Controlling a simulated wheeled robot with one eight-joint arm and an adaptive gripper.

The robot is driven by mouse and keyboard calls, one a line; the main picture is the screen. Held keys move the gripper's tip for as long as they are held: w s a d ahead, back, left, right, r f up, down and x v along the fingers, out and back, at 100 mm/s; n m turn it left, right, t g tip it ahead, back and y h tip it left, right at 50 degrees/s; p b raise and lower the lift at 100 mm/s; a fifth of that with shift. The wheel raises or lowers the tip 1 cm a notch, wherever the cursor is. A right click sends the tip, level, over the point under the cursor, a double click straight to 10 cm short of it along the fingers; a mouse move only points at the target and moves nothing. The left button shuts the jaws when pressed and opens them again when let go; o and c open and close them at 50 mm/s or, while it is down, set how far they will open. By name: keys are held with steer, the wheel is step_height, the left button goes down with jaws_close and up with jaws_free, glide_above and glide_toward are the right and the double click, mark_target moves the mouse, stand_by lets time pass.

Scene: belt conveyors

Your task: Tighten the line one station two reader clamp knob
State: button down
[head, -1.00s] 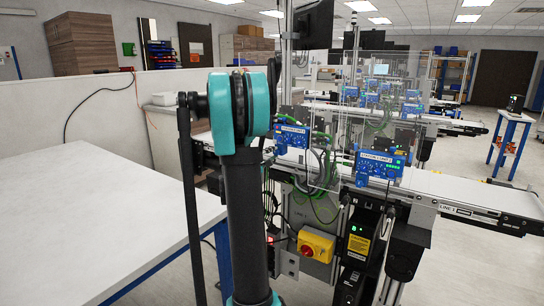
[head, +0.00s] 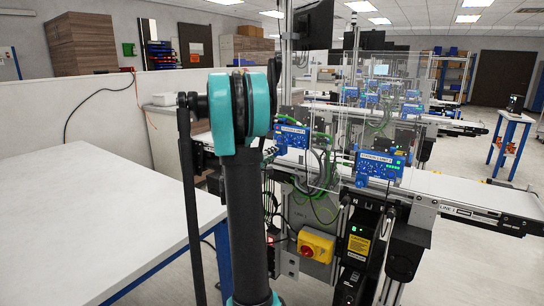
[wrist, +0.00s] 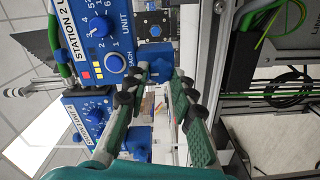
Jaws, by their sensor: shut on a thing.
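In the wrist view my gripper (wrist: 161,77) has its green fingers with black joints closed around a small blue knob (wrist: 160,60). The fingertips sit on either side of the knob, and they hide part of it. Just above it is a dark block with a blue face (wrist: 153,29). Beside it is a blue box lettered STATION 2 (wrist: 83,42) with a blue dial. In the head view my arm stands in front of the conveyor line, and the gripper and knob cannot be made out there.
A second blue station box (wrist: 88,113) is close to the gripper in the wrist view, with a metal rail (wrist: 204,55) on the other side. In the head view, a yellow box with a red switch (head: 316,245) hangs below the belt (head: 455,190). A white table (head: 90,230) is at left.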

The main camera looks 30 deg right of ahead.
steer(key=c, duration=1.3)
jaws_free()
steer(key=shift+o, duration=0.2)
steer(key=shift+a, duration=0.15)
steer(key=v, duration=1.1)
steer(key=shift+s+a, duration=0.2)
steer(key=shift+a, duration=0.15)
steer(key=s+a+f+g+y, duration=0.1)
steer(key=s+a+f+y, duration=0.7)
steer(key=s+a+f, duration=0.3)
steer(key=s+a+f+m+g+y, duration=0.1)
steer(key=s+a+f+y, duration=0.7)
steer(key=a, duration=1.1)
steer(key=s+f, duration=0.4)
steer(key=shift+f+g+y, duration=0.3)
